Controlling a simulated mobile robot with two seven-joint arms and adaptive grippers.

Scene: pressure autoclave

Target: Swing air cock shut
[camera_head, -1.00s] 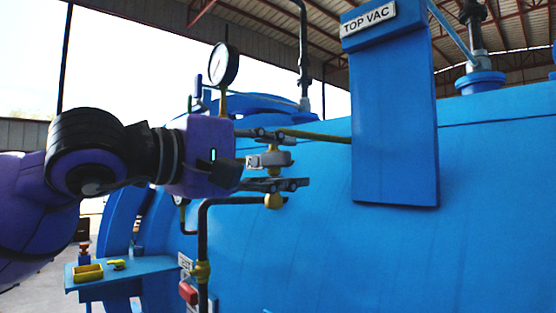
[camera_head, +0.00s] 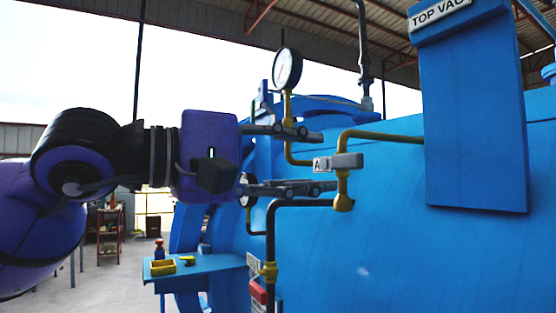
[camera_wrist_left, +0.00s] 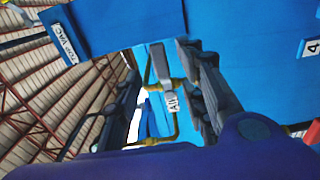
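The air cock (camera_head: 347,161) is a grey lever with a white tag starting with "A", on a yellow fitting. In the head view the lever lies roughly level, across the upright yellow pipe. My left gripper (camera_head: 328,161) is open, one finger above and one below the lever's tagged left end, with gaps to both. In the left wrist view the "AIR" tag (camera_wrist_left: 173,103) and the grey lever (camera_wrist_left: 160,62) show between the spread fingers of my left gripper (camera_wrist_left: 155,80). Contact with the lever cannot be made out there. My right gripper is not in view.
The blue autoclave shell (camera_head: 390,240) fills the right. A blue "TOP VAC" panel (camera_head: 470,110) stands right of the cock. A pressure gauge (camera_head: 287,68) rises above the fingers, and a dark pipe (camera_head: 270,235) runs below. A blue shelf (camera_head: 205,268) holds a yellow tray.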

